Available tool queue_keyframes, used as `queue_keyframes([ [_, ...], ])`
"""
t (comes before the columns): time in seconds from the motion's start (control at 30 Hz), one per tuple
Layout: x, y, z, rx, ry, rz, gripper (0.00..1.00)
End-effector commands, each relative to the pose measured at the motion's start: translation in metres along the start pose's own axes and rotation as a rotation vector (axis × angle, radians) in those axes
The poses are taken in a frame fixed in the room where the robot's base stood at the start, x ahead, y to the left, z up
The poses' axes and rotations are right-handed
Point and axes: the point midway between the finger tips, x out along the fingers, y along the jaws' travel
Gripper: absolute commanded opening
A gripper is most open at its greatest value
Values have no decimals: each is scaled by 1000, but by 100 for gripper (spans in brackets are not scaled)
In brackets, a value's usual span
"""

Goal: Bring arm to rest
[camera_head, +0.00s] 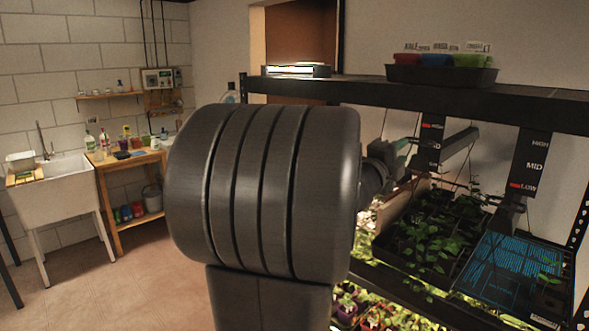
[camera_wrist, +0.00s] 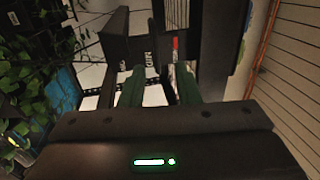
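My gripper (camera_wrist: 160,82) shows in the wrist view as two green fingers with a clear gap between them. It is open, and nothing shows held between the fingers. A dark hanging panel with white lettering and a red mark (camera_wrist: 150,52) lies beyond the fingertips. In the head view my arm's large dark joint fills the middle. The arm's end (camera_head: 385,160) reaches right, to the rack, close to the lamp bar (camera_head: 455,145); I cannot tell whether they touch. The fingertips are mostly hidden there.
The rack's top shelf (camera_head: 540,108) carries a black tray with colored pots (camera_head: 440,76). Below are seedling trays (camera_head: 425,240) and a blue-patterned panel (camera_head: 512,270). Leaves (camera_wrist: 30,80) are at the left in the wrist view. A sink (camera_head: 70,185) and wooden bench stand far left; floor between is clear.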

Motion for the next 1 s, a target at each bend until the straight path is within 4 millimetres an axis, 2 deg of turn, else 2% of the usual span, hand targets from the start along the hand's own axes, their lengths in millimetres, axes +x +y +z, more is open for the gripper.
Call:
queue_keyframes([
  [0.3, 59, -1, 0, -1, 2, 3, 29],
  [0.5, 88, -1, -1, 0, 2, 3, 29],
  [0.7, 104, 0, -1, 0, 1, 3, 29],
  [1.0, 105, 3, 0, 1, 0, 3, 29],
])
